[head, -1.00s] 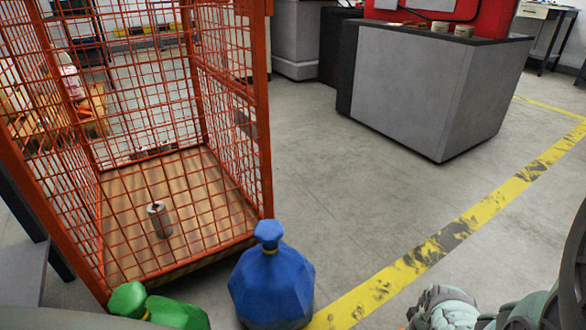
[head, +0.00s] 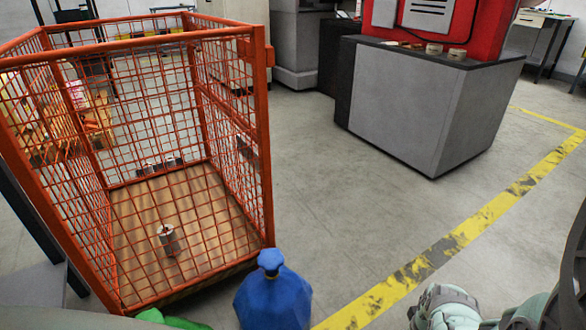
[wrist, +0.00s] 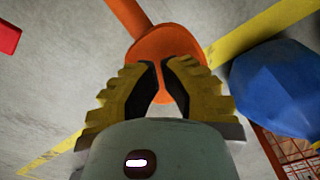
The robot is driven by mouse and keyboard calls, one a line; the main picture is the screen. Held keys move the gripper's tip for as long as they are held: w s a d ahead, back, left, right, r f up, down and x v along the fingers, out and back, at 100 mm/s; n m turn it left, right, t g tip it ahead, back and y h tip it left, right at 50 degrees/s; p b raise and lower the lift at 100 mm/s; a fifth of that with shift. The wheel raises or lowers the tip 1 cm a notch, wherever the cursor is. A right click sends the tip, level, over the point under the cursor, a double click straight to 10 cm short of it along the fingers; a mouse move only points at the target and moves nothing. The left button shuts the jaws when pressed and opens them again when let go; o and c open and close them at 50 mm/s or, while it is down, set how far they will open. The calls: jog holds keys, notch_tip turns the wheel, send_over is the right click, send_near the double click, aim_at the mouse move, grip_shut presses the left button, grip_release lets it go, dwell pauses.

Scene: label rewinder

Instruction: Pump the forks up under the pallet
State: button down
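In the wrist view my gripper (wrist: 159,62) has two yellow-and-black fingers with their tips close together and a narrow gap between them. An orange rounded part (wrist: 152,42) with an orange bar running up lies at the tips, partly hidden behind them. It may be a handle; I cannot tell whether the fingers touch or clamp it. An orange mesh cage (head: 255,130) stands at left on a wooden floor board (head: 135,215). A small can (head: 167,238) is inside it. No forks are identifiable, and I cannot make out a separate pallet.
A blue sack (head: 272,300), also in the wrist view (wrist: 275,90), stands by the cage's near right corner. A green sack (head: 170,319) shows at the bottom edge. A grey machine (head: 425,105) stands behind. A yellow floor stripe (head: 470,229) crosses open concrete.

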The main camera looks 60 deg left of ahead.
jog(key=shift+f, duration=0.15)
jog(key=shift+s+d+f+b, duration=0.1)
jog(key=shift+f+b, duration=0.35)
jog(key=shift+b, duration=0.05)
notch_tip(320, 180, down, 13)
jog(key=b, duration=1.2)
notch_tip(320, 180, up, 14)
jog(key=p, duration=1.4)
jog(key=shift+f, duration=0.15)
jog(key=shift+r, duration=0.3)
jog(key=shift+f, duration=0.15)
